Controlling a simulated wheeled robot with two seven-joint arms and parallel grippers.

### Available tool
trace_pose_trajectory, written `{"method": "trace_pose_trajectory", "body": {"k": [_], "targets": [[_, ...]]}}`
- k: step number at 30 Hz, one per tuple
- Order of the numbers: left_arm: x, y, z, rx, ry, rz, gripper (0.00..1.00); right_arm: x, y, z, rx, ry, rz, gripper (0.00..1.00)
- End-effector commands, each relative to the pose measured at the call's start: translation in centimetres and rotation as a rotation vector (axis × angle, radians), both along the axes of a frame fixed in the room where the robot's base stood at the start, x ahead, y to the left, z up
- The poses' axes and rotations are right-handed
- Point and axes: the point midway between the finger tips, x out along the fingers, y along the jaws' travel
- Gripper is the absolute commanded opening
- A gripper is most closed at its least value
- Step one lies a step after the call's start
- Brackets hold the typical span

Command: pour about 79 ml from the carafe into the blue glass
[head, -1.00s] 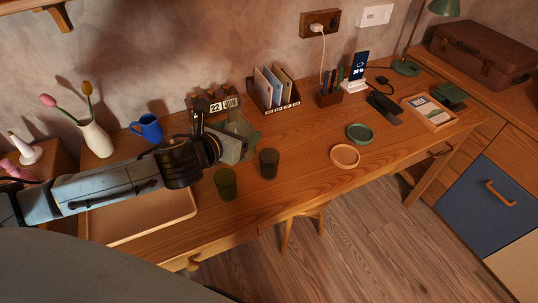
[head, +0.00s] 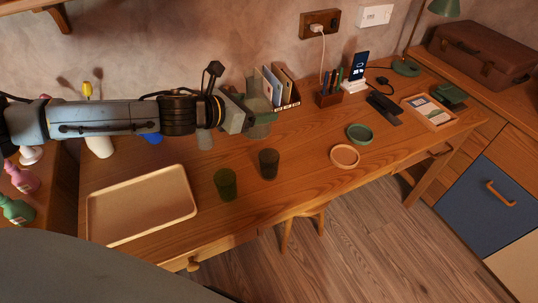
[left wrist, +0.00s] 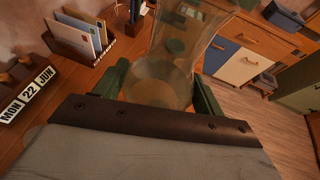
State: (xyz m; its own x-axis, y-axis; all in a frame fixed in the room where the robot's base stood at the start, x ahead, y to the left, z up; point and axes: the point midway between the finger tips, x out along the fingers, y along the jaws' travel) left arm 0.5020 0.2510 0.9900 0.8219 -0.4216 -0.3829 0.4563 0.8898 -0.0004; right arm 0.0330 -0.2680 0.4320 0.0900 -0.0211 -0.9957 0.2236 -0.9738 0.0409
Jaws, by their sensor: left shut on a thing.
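My left gripper (head: 259,120) is shut on the clear glass carafe (head: 259,92), held above the back of the desk and looking roughly upright. In the left wrist view the carafe (left wrist: 165,75) stands between the green fingers; its liquid level cannot be made out. A pale grey-blue glass (head: 204,139) stands below my left wrist, partly hidden; it may be the blue glass, but its colour is unclear. A dark smoky glass (head: 269,164) and a green glass (head: 225,184) stand nearer the front. My right gripper is out of view.
An empty wooden tray (head: 140,205) lies on the desk's left. My arm partly hides a blue mug (head: 152,138) and a white vase (head: 99,146). A letter holder (head: 285,88) stands behind the carafe.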

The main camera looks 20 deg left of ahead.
Motion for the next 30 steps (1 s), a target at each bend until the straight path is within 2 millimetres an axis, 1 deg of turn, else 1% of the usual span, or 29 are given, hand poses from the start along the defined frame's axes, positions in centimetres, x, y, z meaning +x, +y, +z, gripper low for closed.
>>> {"method": "trace_pose_trajectory", "body": {"k": [1, 15, 30], "targets": [[0.3, 0.0, 0.6, 0.002, -0.01, -0.013, 0.26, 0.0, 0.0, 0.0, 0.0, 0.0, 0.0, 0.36], [0.4, -1.1, 1.2, 0.002, -0.01, -0.158, 0.26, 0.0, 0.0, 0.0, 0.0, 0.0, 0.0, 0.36], [-0.3, -1.9, 0.5, 0.002, -0.003, -0.313, 0.26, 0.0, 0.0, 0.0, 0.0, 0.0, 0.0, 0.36]]}}
